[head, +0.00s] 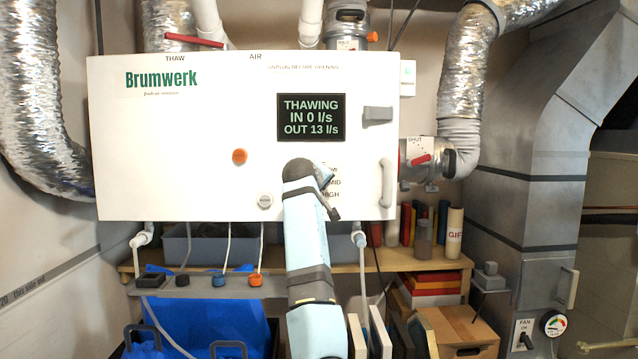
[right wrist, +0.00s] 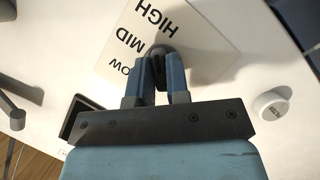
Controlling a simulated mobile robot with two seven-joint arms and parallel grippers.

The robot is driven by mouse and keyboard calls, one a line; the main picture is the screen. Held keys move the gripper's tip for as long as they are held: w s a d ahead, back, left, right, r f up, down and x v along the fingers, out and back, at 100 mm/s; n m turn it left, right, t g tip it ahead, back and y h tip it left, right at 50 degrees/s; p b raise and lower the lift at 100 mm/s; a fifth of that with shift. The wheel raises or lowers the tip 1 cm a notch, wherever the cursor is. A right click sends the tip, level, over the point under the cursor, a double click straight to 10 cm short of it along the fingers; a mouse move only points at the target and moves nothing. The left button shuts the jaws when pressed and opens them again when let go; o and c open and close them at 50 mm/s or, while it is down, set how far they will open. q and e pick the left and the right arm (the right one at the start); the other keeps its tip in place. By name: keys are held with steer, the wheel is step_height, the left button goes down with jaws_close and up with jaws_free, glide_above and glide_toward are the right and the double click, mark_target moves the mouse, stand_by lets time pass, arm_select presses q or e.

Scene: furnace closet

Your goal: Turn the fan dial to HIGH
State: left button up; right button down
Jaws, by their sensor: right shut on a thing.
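The fan dial (right wrist: 160,49) is a small dark grey knob on a pale plate (right wrist: 205,45) on the white Brumwerk unit's front. The plate reads LOW, MID and HIGH, upside down in the right wrist view; in the head view MID and HIGH (head: 331,195) show, and LOW is partly covered. My right gripper (right wrist: 160,75) is shut on the dial, with a blue-grey finger on each side. In the head view my arm hides the dial, and I cannot tell which label its pointer faces. My left gripper is not in view.
The unit's display (head: 311,117) reads THAWING, IN 0 l/s, OUT 13 l/s. A grey vertical handle (head: 385,183) stands to the right, and an orange knob (head: 239,156) to the left. Shelves lie below.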

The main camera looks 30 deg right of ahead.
stand_by(0.4)
steer(key=shift+r, duration=0.1)
steer(key=c, duration=1.1)
jaws_free()
steer(key=b+v, duration=0.3)
steer(key=v, duration=1)
steer(key=shift+s+a+r+b, duration=0.2)
steer(key=shift+s+b, duration=0.1)
steer(key=shift+b, duration=0.05)
